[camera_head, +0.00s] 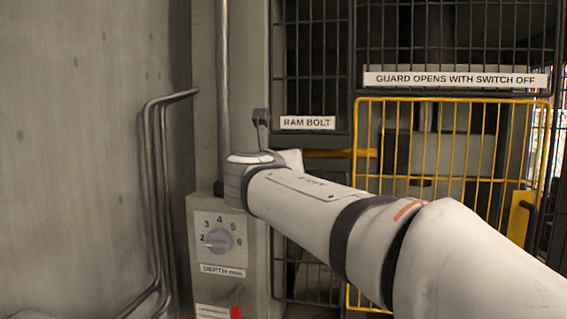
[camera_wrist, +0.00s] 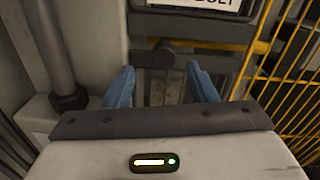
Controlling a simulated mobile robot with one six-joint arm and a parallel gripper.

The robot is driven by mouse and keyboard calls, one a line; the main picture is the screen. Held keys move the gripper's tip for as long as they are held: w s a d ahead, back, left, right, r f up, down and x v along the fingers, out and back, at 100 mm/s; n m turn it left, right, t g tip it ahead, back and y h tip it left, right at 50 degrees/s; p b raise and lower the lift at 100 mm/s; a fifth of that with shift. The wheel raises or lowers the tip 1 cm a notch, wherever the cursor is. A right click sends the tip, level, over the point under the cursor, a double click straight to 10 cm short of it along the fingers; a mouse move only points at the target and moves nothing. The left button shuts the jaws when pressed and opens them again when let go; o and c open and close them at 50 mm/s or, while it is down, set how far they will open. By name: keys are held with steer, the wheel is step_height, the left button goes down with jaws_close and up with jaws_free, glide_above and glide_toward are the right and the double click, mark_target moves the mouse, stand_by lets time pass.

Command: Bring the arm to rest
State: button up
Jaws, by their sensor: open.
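My arm reaches from the lower right of the head view to the guard front, its wrist end beside the RAM BOLT label (camera_head: 307,122). In the head view my gripper's fingers are hidden behind the wrist. In the wrist view my gripper (camera_wrist: 162,88) shows two blue fingers spread apart, with nothing held between them. A dark bolt knob (camera_wrist: 163,52) on a horizontal bar lies beyond the fingertips, between them in the picture. I cannot tell whether they touch it.
A yellow mesh guard (camera_head: 450,150) stands at the right, under a GUARD OPENS WITH SWITCH OFF sign (camera_head: 455,79). A grey box with a depth dial (camera_head: 218,239) stands below my wrist. Bent pipes (camera_head: 152,190) run along the left concrete wall.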

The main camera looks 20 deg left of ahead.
steer(key=shift+s, duration=0.45)
steer(key=s+d+f+m+g+h, duration=0.2)
steer(key=d+f+m+g+h, duration=0.15)
steer(key=d+f+m, duration=0.8)
steer(key=s+d+f+m+g+h, duration=0.25)
steer(key=d+f+m+g, duration=0.4)
steer(key=d, duration=0.85)
steer(key=s+d+f+m+g+y, duration=0.2)
steer(key=s+d+f+m, duration=0.2)
steer(key=s+f+m, duration=0.6)
steer(key=s+d+f+m+g+y, duration=0.2)
steer(key=s+d+f+m, duration=0.2)
steer(key=s+f+m, duration=0.6)
steer(key=shift+d+m+g, duration=0.3)
steer(key=shift+m+g, duration=0.1)
steer(key=shift+m, duration=0.1)
